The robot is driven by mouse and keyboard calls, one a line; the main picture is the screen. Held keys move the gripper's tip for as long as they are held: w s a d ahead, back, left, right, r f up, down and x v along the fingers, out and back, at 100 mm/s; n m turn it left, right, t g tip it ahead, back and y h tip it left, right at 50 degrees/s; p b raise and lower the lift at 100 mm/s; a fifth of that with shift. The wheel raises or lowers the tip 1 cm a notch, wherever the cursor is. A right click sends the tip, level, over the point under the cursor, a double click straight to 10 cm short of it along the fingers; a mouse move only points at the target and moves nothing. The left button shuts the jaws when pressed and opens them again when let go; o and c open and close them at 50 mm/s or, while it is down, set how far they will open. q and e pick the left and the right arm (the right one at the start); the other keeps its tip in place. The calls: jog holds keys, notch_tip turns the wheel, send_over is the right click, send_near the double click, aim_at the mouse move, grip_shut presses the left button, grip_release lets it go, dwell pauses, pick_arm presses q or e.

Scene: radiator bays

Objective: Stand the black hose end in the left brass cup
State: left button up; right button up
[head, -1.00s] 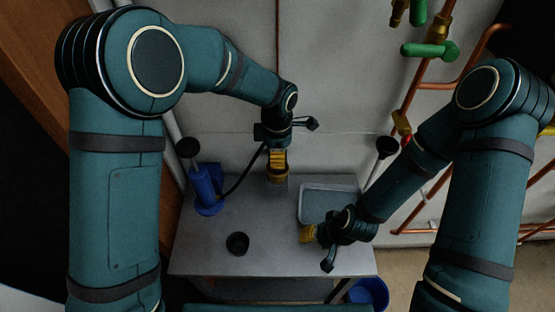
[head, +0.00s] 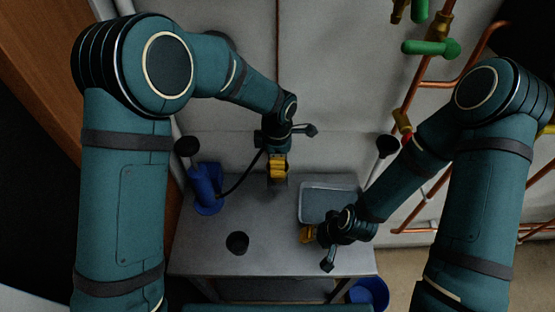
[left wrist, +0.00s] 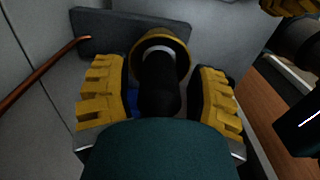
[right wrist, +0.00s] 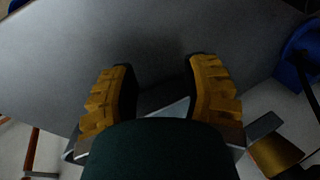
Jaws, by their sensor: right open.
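My left gripper (head: 278,168) is at the back of the bench, close to the wall. In the left wrist view its fingers (left wrist: 163,88) stand apart on either side of the black hose end (left wrist: 160,85), with narrow gaps beside it. A brass ring (left wrist: 182,42) with a pale inner ring surrounds the far end of the black piece; I take it for a brass cup, but how deep the hose sits is hidden. A thin black hose (head: 243,180) runs from the blue stand to this gripper. My right gripper (head: 306,234) is open and empty over the bench's front right, also in the right wrist view (right wrist: 163,88).
The blue stand (head: 207,190) is at the bench's left. A grey tray (head: 325,203) lies at the right, beside my right gripper. A dark round cup (head: 237,242) sits at the front. Copper pipes with a green valve (head: 432,48) are on the right. The middle of the bench (head: 260,215) is clear.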

pick_arm(q)
jog(key=shift+r, duration=0.2)
pick_arm(e)
jog(key=shift+r, duration=0.2)
pick_arm(q)
notch_tip(320, 180, up, 12)
jog(key=shift+r+p, duration=0.1)
jog(key=shift+p, duration=0.25)
pick_arm(e)
jog(key=shift+r, duration=0.15)
